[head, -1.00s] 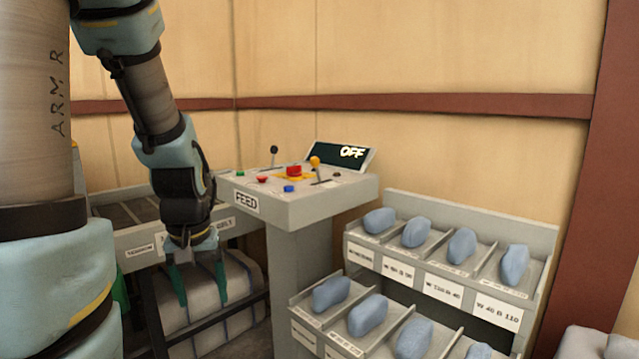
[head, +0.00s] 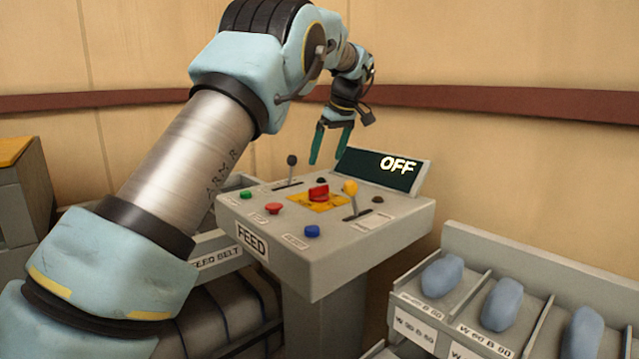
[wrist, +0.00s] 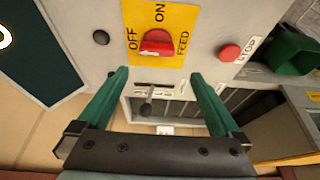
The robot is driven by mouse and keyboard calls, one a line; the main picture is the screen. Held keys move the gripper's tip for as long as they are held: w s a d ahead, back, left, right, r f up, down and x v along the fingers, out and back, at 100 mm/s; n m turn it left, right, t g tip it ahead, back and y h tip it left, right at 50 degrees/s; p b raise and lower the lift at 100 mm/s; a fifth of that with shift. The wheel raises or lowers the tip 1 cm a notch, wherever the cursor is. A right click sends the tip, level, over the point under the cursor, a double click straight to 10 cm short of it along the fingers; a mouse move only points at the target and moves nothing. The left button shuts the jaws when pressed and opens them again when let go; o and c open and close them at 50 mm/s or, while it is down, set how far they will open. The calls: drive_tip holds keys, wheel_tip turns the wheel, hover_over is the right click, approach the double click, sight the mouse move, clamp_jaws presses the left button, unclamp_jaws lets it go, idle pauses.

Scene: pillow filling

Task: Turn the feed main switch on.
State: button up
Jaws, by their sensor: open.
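The feed main switch is a red rotary knob (head: 318,192) on a yellow plate (head: 334,204) on top of the grey FEED console (head: 350,250). In the wrist view the red knob (wrist: 156,42) sits by the printed words OFF, ON and FEED, with a pale mark on it; I cannot tell exactly where the mark points. The display (head: 378,171) behind reads OFF. My gripper (head: 328,159) is open and empty above the console's back edge, behind the knob and apart from it. In the wrist view my gripper (wrist: 159,74) has the knob just beyond its fingertips.
A black-knobbed lever (head: 291,161) stands at the console's back left and a yellow-knobbed lever (head: 350,188) right of the switch. Green (head: 246,195), red (head: 273,208) and blue (head: 312,231) buttons line the front. A rack (head: 480,240) of blue pieces stands at right.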

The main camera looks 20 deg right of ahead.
sight(319, 186)
drive_tip(key=x, duration=0.3)
drive_tip(key=p+x, duration=0.1)
drive_tip(key=x, duration=0.3)
drive_tip(key=p+x, duration=0.1)
drive_tip(key=x, duration=0.2)
drive_tip(key=shift+d+f, duration=0.2)
drive_tip(key=shift+d, duration=0.05)
drive_tip(key=shift+c, duration=0.4)
drive_tip(key=c, duration=1.1)
